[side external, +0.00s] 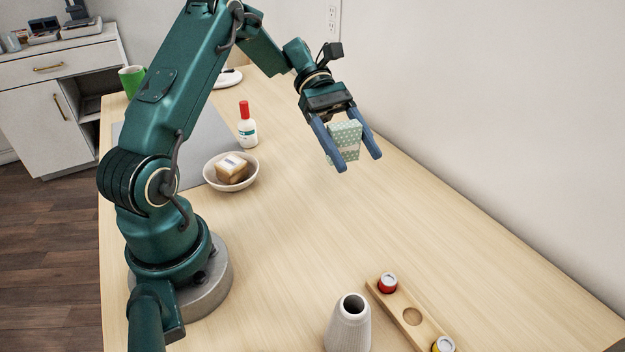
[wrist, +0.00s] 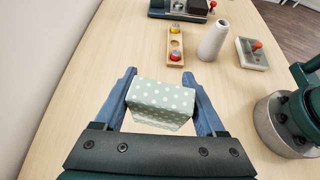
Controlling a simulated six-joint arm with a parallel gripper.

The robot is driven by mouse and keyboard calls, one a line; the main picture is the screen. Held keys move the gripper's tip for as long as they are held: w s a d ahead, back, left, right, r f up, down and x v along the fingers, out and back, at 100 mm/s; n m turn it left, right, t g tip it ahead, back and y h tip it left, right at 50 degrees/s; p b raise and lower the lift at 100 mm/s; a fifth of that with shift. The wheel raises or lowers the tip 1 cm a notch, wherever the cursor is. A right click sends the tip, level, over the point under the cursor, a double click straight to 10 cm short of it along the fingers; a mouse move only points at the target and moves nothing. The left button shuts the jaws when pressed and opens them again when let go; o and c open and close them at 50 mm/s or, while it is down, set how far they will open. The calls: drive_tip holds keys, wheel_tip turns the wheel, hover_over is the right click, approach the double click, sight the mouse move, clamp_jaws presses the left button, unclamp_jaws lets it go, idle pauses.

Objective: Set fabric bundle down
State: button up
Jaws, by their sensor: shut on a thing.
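The fabric bundle (side external: 346,138) is a pale green block with white dots and a lighter band around it. My gripper (side external: 346,157) is shut on it, with one blue finger on each side, and holds it above the table towards the wall side. In the wrist view the bundle (wrist: 161,97) sits between the two fingers of my gripper (wrist: 163,92), its dotted top and front face showing. The gap between the bundle and the table (side external: 300,235) cannot be measured exactly.
A white bowl (side external: 208,172) with a brown block (side external: 232,168) and a red-capped bottle (side external: 247,130) stand left of the bundle. A white vase (side external: 348,325) and a wooden holder with spools (side external: 405,312) stand at the front. The table below and right of the bundle is clear.

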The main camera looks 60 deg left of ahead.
drive_tip(key=w+a+f+n+t, duration=0.1)
drive_tip(key=w+a+n+t, duration=0.2)
drive_tip(key=a+n+t, duration=0.15)
drive_tip(key=n+t+y, duration=0.2)
hover_over(336, 179)
wheel_tip(336, 179, down, 6)
drive_tip(key=shift+r, duration=0.25)
drive_tip(key=shift+f, duration=1.95)
drive_tip(key=shift+f, duration=0.15)
drive_tip(key=o, duration=1.3)
